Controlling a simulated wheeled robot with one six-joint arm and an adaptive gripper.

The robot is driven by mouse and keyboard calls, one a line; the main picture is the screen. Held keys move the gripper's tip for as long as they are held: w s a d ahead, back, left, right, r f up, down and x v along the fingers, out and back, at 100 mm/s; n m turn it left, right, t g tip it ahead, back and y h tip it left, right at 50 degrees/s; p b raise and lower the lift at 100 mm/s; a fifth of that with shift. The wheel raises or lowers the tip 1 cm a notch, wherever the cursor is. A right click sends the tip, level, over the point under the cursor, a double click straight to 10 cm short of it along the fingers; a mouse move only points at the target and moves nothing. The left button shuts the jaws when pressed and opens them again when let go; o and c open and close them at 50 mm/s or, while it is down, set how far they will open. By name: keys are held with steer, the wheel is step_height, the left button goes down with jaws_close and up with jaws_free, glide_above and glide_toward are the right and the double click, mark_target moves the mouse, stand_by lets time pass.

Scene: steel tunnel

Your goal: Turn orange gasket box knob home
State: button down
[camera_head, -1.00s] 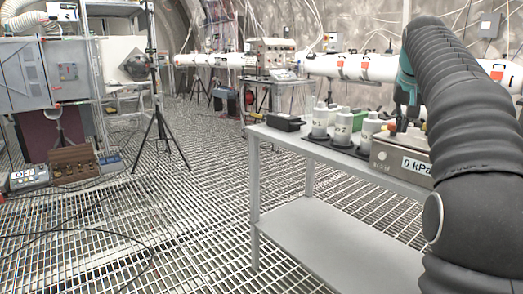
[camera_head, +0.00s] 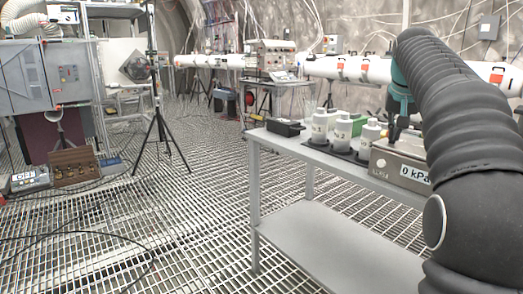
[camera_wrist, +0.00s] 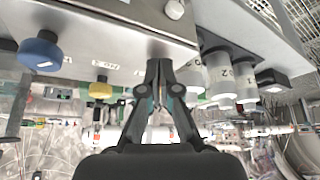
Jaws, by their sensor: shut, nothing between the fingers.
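The grey metal box (camera_head: 396,160) with a "0 kPa" label stands at the right end of the bench in the head view. My gripper (camera_wrist: 160,64) is shut and empty, its fingertips close to the box's face in the wrist view. I cannot tell whether they touch it. I make out no orange knob; my fingers cover part of the box. In the head view my arm hides the box's right side.
Several white canisters (camera_head: 320,125) stand in a dark tray left of the box. They also show beside my fingers in the wrist view (camera_wrist: 220,75). A black case (camera_head: 285,127) lies further left on the grey bench (camera_head: 265,140).

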steer(key=shift+w+a+p, duration=0.3)
steer(key=shift+a+p, duration=0.15)
steer(key=shift+p, duration=0.35)
stand_by(0.4)
steer(key=shift+s+a, duration=0.1)
steer(key=shift+a, duration=0.05)
steer(key=shift+s+a, duration=0.1)
steer(key=shift+s, duration=0.1)
step_height(320, 180, up, 6)
steer(key=shift+p, duration=0.3)
stand_by(0.4)
